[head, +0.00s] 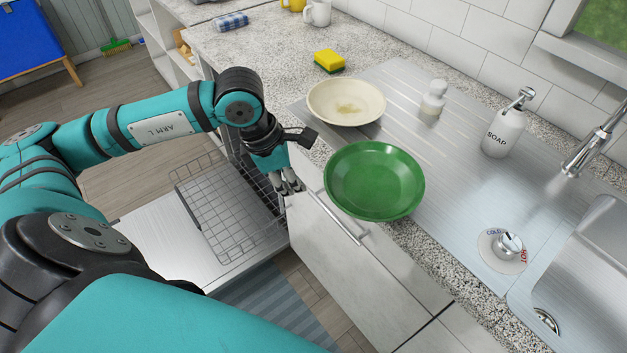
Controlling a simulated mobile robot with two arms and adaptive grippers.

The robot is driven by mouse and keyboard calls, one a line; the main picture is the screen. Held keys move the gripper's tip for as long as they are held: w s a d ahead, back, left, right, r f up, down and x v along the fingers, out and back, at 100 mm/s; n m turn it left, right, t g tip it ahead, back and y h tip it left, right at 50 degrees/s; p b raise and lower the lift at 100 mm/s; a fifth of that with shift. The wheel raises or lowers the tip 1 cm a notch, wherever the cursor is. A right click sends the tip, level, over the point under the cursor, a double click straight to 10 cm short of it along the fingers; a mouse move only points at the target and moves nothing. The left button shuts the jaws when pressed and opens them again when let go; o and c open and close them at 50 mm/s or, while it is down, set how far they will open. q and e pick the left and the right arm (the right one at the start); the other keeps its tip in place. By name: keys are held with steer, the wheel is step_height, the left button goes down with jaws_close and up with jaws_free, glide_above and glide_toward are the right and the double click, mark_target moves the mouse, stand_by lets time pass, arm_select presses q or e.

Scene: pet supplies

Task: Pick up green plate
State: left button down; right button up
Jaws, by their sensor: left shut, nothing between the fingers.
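The green plate (374,181) is a round, shallow dish in the middle of the head view. It sits at the front edge of the steel drainer, and its near rim reaches over the counter edge. My left gripper (291,187) is just left of the plate, in front of the counter, pointing down. Its fingers are shut and empty, apart from the plate. My right gripper is not in view.
A white shaker (433,98), soap bottle (503,131) and sink (590,265) are to the right. Below my left gripper, an open dishwasher door (165,235) with a wire rack (225,205) juts out.

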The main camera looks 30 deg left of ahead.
arm_select(q)
steer(key=shift+w+d+f+p, duration=0.5)
steer(key=shift+w+d+f, duration=0.15)
steer(key=shift+w+d, duration=0.2)
steer(key=shift+w+d+f+p, duration=0.5)
steer(key=shift+w+d+f, duration=0.15)
steer(key=shift+w+d, duration=0.15)
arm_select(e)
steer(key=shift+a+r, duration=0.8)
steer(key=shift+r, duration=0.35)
arm_select(q)
steer(key=shift+d, duration=0.15)
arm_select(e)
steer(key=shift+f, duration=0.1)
arm_select(q)
steer(key=shift+w+d+b, duration=0.7)
steer(key=shift+w+d, duration=0.05)
steer(key=shift+d, duration=0.05)
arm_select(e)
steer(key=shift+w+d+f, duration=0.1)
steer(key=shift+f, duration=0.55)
arm_select(q)
steer(key=shift+s+a, duration=0.1)
